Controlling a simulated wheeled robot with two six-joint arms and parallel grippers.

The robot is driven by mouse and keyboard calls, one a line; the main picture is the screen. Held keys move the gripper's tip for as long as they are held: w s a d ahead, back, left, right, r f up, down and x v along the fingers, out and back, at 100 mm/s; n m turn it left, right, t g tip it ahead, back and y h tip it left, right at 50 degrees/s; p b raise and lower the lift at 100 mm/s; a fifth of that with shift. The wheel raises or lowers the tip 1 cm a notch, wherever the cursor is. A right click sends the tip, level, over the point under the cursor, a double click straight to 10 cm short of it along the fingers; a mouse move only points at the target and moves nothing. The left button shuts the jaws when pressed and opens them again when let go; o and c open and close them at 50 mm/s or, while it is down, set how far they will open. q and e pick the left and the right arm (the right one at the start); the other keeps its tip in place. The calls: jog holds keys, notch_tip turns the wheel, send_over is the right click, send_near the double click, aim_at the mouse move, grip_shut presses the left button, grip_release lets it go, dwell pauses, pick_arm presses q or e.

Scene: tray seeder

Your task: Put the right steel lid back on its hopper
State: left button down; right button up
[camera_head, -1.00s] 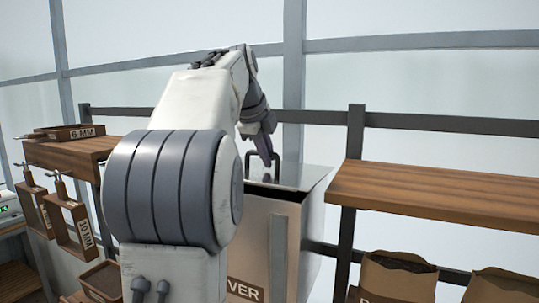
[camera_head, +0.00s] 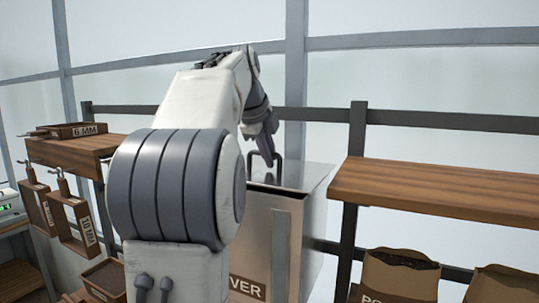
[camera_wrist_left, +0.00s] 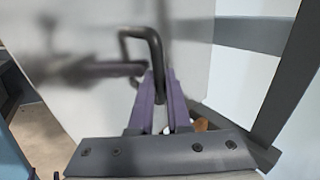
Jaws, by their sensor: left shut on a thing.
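The steel lid (camera_head: 308,174) is over the top of the pale hopper (camera_head: 310,225), whose label ends in "VER". The lid looks nearly level, with a thin dark gap along its front edge; I cannot tell whether it is fully seated. Its dark loop handle (camera_head: 281,168) stands up, and my left gripper (camera_head: 271,158) is shut on it. My arm hides the hopper's left side. My right gripper is not in view.
A wooden shelf (camera_head: 430,190) is to the right of the hopper, with open sacks (camera_head: 400,275) below it. A dark rail (camera_head: 450,122) runs behind. At the left, another shelf (camera_head: 70,153) carries a "6 MM" tray (camera_head: 78,131), with frames (camera_head: 75,225) hanging in front.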

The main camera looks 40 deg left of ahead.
pick_arm(q)
jog(key=shift+f, duration=0.1)
jog(key=c, duration=0.8)
grip_release()
jog(key=v, duration=1)
jog(key=shift+r, duration=0.2)
